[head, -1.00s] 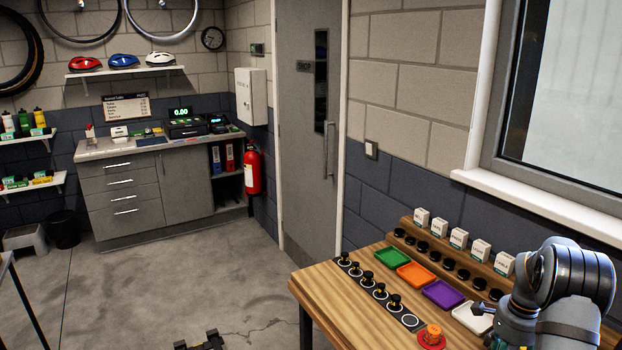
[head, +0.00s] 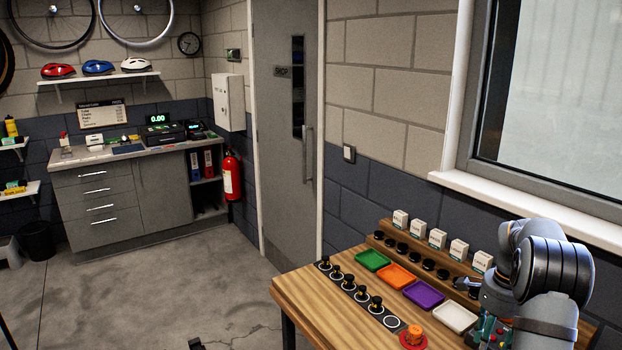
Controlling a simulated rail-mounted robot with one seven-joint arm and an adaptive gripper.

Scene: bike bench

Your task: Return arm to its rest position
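My arm is folded at the right, over the right end of the wooden bench (head: 318,305). My gripper (head: 470,287) is small and dark. It shows only in part, just left of the arm's large grey joint, near the black discs at the back of the bench. The arm hides the rest of it. I cannot see whether its fingers are apart or together, and nothing shows clearly in it.
Green (head: 372,260), orange (head: 397,276), purple (head: 423,294) and white (head: 455,317) trays line the bench. In front is a dark strip (head: 349,287) with several black-and-yellow pieces, and an orange knob (head: 413,335). Small white boxes (head: 437,239) stand behind, below the window.

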